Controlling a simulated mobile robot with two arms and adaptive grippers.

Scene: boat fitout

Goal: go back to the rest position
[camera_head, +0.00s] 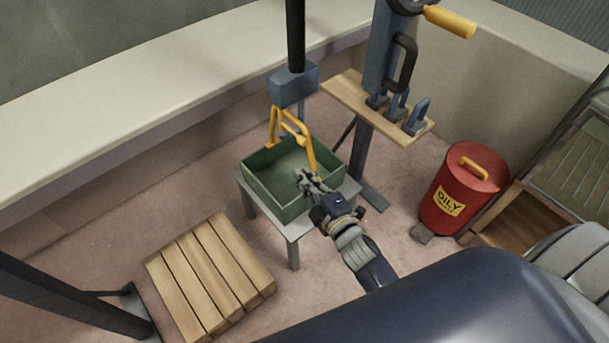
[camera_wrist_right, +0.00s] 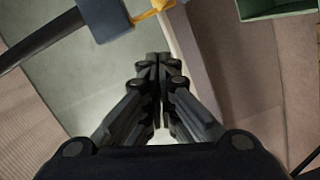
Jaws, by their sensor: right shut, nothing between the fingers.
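My right gripper (camera_head: 307,181) is shut and empty. In the head view its fingertips appear over the green tray (camera_head: 285,209), which stands on a small grey table (camera_head: 292,232); its height above the tray is hard to tell. In the right wrist view the closed fingers (camera_wrist_right: 159,66) point at the pale wall, with nothing between them. A corner of the green tray also shows in the right wrist view (camera_wrist_right: 275,8), at the top right, apart from the fingers. My left gripper is not in view.
A yellow hook-like bar (camera_head: 297,128) hangs from a blue block (camera_head: 294,85) on a black post, close beyond the gripper. A blue stand with a wooden shelf (camera_head: 350,92) is behind. A red oily-waste bin (camera_head: 462,188) is right. A slatted wooden pallet (camera_head: 210,275) lies left.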

